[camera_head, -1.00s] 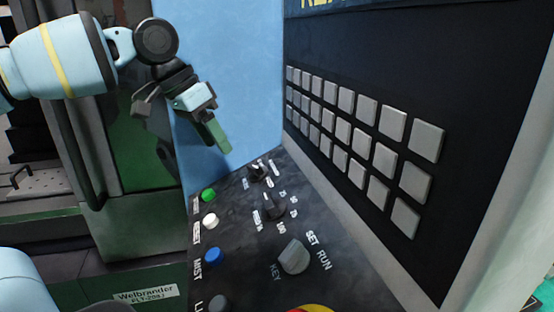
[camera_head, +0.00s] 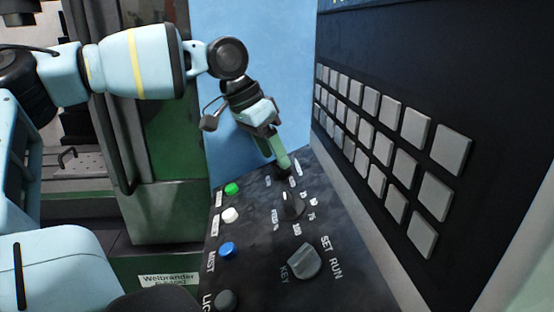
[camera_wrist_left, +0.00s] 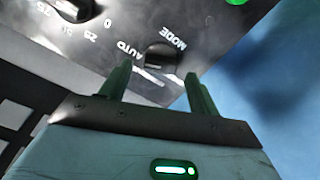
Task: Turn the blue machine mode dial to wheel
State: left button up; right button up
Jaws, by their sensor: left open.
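The mode dial is a black knob (camera_wrist_left: 162,57) with the labels MODE and AUTO beside it in the left wrist view. It sits at the far end of the dark sloping control panel (camera_head: 262,245), in front of the blue wall of the machine. My left gripper (camera_head: 284,164) is open, its green fingers pointing down at the dial and largely hiding it in the head view. In the left wrist view the two fingertips (camera_wrist_left: 160,82) are apart, one on each side of the dial's near edge; whether they touch it I cannot tell. My right gripper is not in view.
A numbered dial (camera_head: 291,206) and a grey key switch (camera_head: 305,261) marked SET and RUN sit nearer on the panel. Green (camera_head: 232,189), white (camera_head: 230,215) and blue (camera_head: 227,250) buttons line its left side. A keypad wall (camera_head: 390,150) rises on the right.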

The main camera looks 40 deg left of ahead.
aim_at(278, 174)
pick_arm(q)
jog(key=shift+x, duration=0.9)
jog(key=shift+w+f, duration=0.1)
jog(key=shift+f, duration=0.1)
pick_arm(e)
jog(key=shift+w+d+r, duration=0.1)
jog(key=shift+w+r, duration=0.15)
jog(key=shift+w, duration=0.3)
pick_arm(q)
jog(key=c, duration=1)
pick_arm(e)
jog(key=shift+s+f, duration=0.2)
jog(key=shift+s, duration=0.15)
